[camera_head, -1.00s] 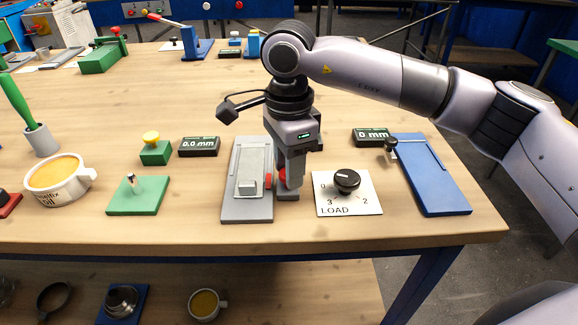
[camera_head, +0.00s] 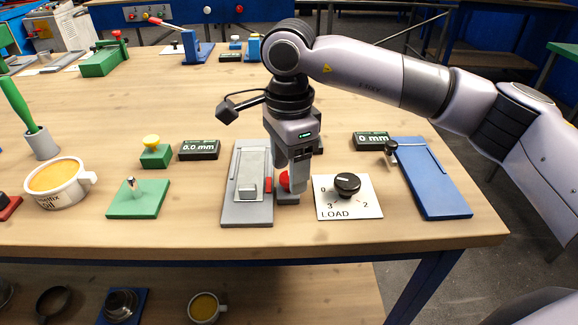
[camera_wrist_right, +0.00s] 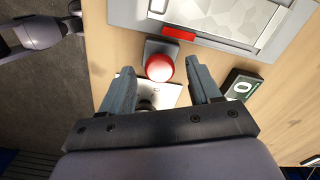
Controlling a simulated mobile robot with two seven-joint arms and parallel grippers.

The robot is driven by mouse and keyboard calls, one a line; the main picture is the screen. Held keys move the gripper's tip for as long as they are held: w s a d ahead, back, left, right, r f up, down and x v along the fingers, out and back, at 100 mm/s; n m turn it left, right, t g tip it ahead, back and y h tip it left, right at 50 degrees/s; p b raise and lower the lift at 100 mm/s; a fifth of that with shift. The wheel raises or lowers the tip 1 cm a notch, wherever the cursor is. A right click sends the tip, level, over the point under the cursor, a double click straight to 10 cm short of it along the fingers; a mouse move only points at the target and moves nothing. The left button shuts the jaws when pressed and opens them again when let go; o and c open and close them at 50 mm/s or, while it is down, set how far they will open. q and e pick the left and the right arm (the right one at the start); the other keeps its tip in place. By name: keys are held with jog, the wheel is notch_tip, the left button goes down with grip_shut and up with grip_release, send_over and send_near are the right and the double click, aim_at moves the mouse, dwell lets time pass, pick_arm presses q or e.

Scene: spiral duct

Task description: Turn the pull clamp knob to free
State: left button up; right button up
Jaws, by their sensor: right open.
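A red ball-shaped knob (camera_head: 284,181) stands on a small grey base (camera_head: 288,198) beside the grey fixture plate (camera_head: 247,212). No free mark on it can be read. My right gripper (camera_head: 298,188) points down just beside this knob and partly hides it in the head view. In the right wrist view, the red knob (camera_wrist_right: 159,67) lies between the lines of the two open fingers (camera_wrist_right: 160,74), with gaps at both sides. The gripper is open and holds nothing. My left gripper is not in view.
A black dial (camera_head: 347,184) on a white LOAD plate (camera_head: 368,207) stands close to the right of the gripper. A blue plate (camera_head: 438,190) is farther right, a green block (camera_head: 138,203) to the left. Black displays (camera_head: 199,150) stand behind.

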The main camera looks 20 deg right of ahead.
notch_tip(320, 180, up, 7)
jog(key=shift+f, duration=0.15)
dwell(0.5)
